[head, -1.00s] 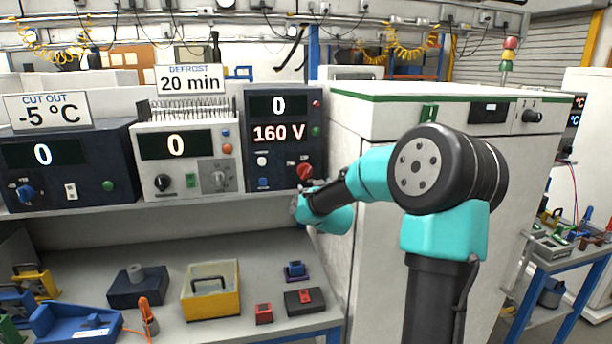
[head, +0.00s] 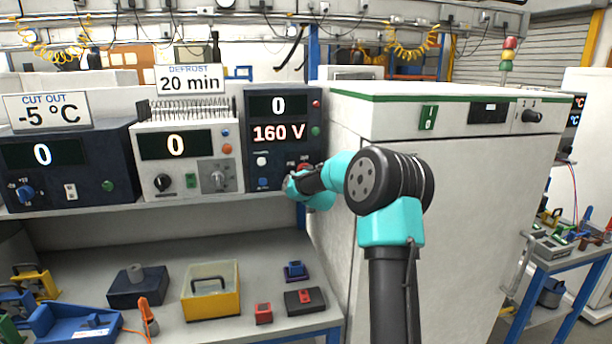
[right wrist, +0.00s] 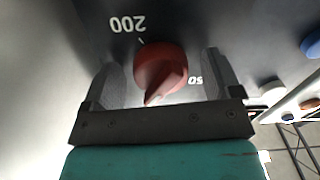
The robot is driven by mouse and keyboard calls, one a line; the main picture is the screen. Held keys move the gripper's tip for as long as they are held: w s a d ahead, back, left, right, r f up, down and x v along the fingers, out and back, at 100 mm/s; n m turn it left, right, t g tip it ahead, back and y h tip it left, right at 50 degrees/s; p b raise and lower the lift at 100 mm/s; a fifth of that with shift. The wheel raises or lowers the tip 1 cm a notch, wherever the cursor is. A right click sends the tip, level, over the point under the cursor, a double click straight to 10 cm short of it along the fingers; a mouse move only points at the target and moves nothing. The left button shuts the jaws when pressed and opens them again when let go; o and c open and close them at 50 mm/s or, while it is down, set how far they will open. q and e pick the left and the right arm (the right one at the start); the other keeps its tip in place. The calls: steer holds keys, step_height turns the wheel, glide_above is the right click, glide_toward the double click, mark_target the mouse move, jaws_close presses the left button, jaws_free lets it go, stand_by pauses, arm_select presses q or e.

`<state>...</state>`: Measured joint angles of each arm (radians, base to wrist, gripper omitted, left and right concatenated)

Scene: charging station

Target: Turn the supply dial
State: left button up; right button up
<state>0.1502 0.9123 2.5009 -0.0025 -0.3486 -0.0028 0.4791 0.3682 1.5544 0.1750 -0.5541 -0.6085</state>
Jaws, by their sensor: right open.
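The supply dial is a red pointer knob (right wrist: 162,66) in the right wrist view, with its pointed end towards the gripper's base. The marks "200" and "50" show upside down beside it. In the head view a sliver of the dial (head: 304,167) shows above my gripper, on the dark supply unit (head: 276,104) reading 0 over 160 V. My right gripper (right wrist: 163,72) is open, with one finger on either side of the dial; I cannot tell whether they touch it. In the head view the gripper (head: 289,186) is mostly hidden by its own wrist. My left gripper is not in view.
A white defrost unit (head: 205,140) stands left of the supply unit, and a dark cut-out unit (head: 85,170) farther left. A white cabinet (head: 465,200) rises close on the right.

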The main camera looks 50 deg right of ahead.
steer(key=shift+c, duration=0.5)
steer(key=c, duration=0.8)
steer(key=shift+c, duration=0.2)
steer(key=shift+m, duration=0.5)
steer(key=shift+a+m, duration=0.1)
steer(key=shift+m, duration=2.3)
steer(key=o, duration=0.9)
steer(key=shift+o, duration=0.2)
